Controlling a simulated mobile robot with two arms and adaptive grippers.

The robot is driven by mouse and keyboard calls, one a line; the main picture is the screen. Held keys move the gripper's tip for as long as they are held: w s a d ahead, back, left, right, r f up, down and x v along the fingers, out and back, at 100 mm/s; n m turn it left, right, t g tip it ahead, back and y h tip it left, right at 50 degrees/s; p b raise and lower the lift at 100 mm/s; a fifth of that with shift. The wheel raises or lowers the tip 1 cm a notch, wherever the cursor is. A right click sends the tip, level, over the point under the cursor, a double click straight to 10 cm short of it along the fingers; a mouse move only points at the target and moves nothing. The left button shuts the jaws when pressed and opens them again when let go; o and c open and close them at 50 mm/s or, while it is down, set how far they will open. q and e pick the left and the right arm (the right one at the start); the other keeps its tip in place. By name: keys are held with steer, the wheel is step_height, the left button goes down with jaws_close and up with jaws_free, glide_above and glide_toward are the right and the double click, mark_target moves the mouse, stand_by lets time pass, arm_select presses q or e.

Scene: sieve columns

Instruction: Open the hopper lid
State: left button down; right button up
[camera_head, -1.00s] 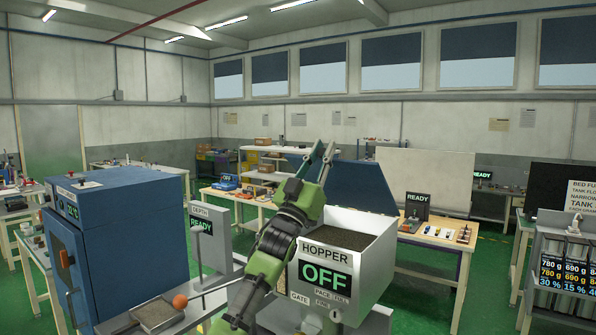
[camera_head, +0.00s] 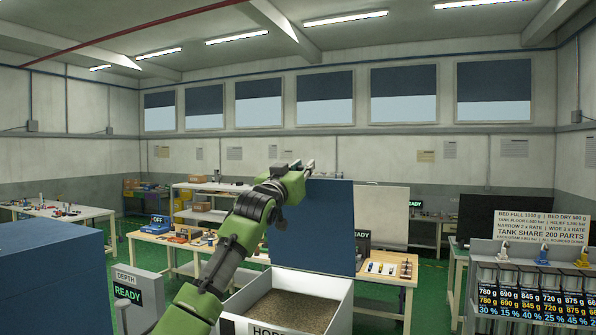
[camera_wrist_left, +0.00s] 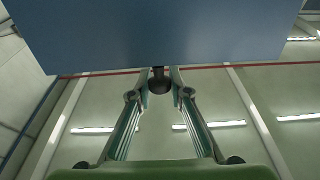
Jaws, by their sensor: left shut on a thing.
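The hopper (camera_head: 344,312) is a white open-topped box at the lower middle of the head view, with brown granular material (camera_head: 285,309) inside. Its blue lid (camera_head: 320,228) stands about upright at the hopper's back edge, so the opening shows. My left gripper (camera_head: 302,169) is at the lid's top edge. In the left wrist view the lid (camera_wrist_left: 160,35) fills the top, and my left gripper (camera_wrist_left: 160,80) is shut on a small dark round knob (camera_wrist_left: 159,86) at the lid's edge. My right gripper is not in view.
A blue cabinet (camera_head: 50,275) and a depth display reading READY (camera_head: 128,291) stand at the left. A rack of labelled columns (camera_head: 530,292) is at the right. A wooden bench (camera_head: 393,281) with small items stands behind the hopper.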

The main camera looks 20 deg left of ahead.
arm_select(q)
steer(key=shift+w+f, duration=0.2)
steer(key=shift+w, duration=0.2)
steer(key=shift+w+f+g, duration=0.1)
steer(key=shift+g, duration=0.2)
steer(key=c, duration=1.9)
jaws_free()
steer(key=shift+w, duration=0.1)
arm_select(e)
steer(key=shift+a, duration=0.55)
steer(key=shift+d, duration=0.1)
arm_select(q)
steer(key=shift+s+d, duration=0.1)
steer(key=shift+s, duration=0.55)
steer(key=v, duration=1)
steer(key=shift+s+a+f, duration=0.2)
steer(key=shift+s, duration=0.1)
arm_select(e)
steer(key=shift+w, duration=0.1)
